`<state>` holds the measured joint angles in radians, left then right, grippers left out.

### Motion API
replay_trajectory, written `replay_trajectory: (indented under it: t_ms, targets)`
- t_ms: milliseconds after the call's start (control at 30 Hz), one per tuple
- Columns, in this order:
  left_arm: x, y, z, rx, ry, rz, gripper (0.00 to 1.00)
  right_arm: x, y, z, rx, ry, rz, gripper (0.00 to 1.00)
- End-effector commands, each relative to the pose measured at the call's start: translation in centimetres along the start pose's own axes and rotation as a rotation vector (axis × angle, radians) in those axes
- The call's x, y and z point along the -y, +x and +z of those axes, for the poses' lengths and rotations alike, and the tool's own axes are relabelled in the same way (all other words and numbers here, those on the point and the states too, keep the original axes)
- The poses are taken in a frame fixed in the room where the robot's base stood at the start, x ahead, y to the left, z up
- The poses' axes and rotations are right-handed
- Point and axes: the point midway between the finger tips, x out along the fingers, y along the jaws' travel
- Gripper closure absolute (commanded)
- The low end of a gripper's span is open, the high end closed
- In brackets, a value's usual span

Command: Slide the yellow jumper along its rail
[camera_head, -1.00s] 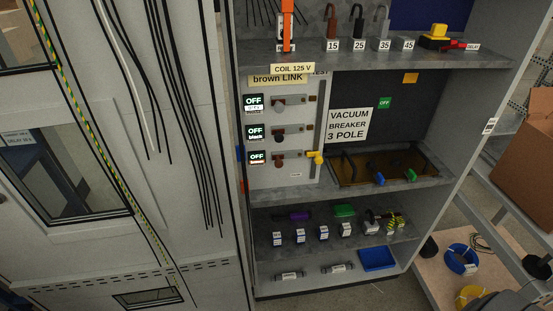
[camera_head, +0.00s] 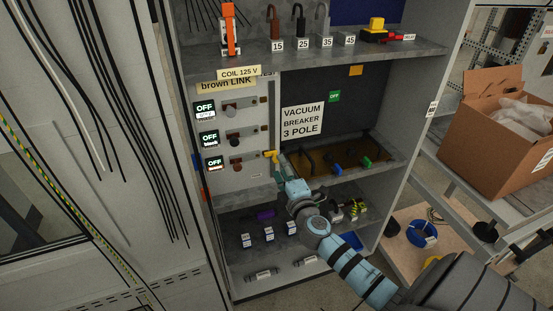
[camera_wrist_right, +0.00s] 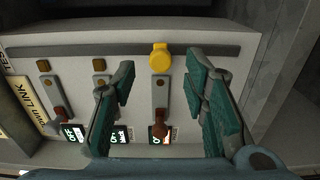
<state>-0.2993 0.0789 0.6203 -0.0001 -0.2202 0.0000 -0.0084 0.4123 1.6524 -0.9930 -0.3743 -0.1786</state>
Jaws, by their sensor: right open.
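The yellow jumper (camera_head: 270,154) sits at the lower end of its narrow dark rail, on the right side of the light grey link panel (camera_head: 243,178). In the right wrist view the jumper (camera_wrist_right: 160,57) is a round yellow knob on the dark rail (camera_wrist_right: 110,51), which runs across the picture. My right gripper (camera_head: 280,172) is just below the jumper in the head view. In the right wrist view my right gripper (camera_wrist_right: 160,82) is open, with its fingers on either side of the jumper's line, apart from it and short of it. My left gripper is out of view.
The panel carries three link levers with OFF signs (camera_head: 206,110); one lever (camera_wrist_right: 160,115) shows between my fingers. A brown tray (camera_head: 350,160) lies right of the panel. Shelves (camera_head: 340,50) run above and below. A cardboard box (camera_head: 490,140) stands at the right.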

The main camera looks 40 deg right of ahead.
Motion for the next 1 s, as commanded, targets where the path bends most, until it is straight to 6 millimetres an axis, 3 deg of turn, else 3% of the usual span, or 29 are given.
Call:
replay_trajectory:
  t_ms: [100, 200, 567, 800, 1000]
  targets:
    - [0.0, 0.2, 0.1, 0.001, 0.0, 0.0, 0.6, 0.1, 2.7, 0.0, 0.001, 0.002, 0.0, 0.59]
    - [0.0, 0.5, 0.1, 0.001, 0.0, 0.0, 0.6, 0.2, 4.2, 0.0, 0.001, 0.001, 0.0, 0.59]
    - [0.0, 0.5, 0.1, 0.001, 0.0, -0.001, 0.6, 0.1, 5.1, 0.0, -0.001, 0.001, -0.002, 0.59]
    - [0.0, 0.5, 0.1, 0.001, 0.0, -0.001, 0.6, 0.1, 5.1, 0.0, -0.001, 0.001, -0.002, 0.98]
    - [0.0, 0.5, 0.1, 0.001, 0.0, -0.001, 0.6, 0.1, 5.1, 0.0, -0.001, 0.001, -0.002, 1.0]
